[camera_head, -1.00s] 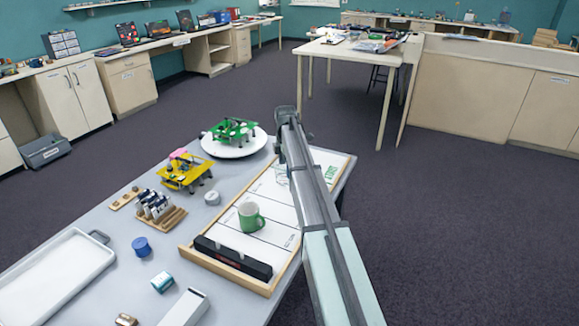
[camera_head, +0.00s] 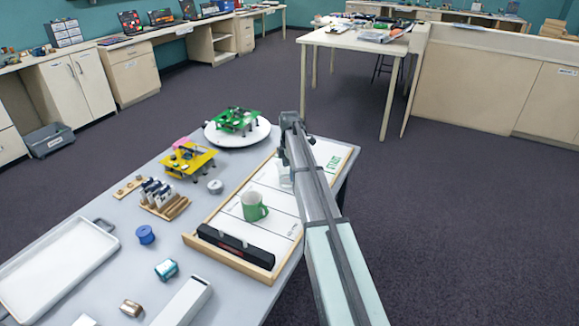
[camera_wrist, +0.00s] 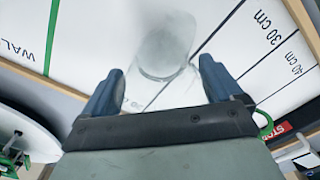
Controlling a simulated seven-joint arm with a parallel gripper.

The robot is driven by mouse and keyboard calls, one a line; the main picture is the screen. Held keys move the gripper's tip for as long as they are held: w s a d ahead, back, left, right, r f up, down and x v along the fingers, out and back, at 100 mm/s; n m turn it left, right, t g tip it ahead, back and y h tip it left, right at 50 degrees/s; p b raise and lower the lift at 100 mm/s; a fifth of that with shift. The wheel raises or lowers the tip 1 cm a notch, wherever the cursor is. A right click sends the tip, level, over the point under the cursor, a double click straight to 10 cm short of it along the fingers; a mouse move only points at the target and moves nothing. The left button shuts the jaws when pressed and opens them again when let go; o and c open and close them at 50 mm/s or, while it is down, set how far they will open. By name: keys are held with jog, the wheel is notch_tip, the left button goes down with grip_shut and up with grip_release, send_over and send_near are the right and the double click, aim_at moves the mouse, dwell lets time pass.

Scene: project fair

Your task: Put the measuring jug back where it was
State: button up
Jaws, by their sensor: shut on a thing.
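The clear measuring jug (camera_wrist: 166,48) is between my gripper's two blue-grey fingers (camera_wrist: 161,72) in the wrist view, and they are shut on it. In the head view the see-through jug (camera_head: 285,179) shows faintly over the far part of the white marked board (camera_head: 228,213), mostly hidden by my gripper (camera_head: 284,156). Whether its base touches the board is hard to tell. The board has a wooden rim and cross lines, with 30 cm and 40 cm marks and a green WALL strip in the wrist view.
A black bar (camera_head: 235,245) lies at the near end.

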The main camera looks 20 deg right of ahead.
jog(key=shift+f, duration=0.4)
dwell(0.5)
jog(key=o, duration=1)
jog(key=shift+c, duration=0.2)
notch_tip(320, 180, up, 14)
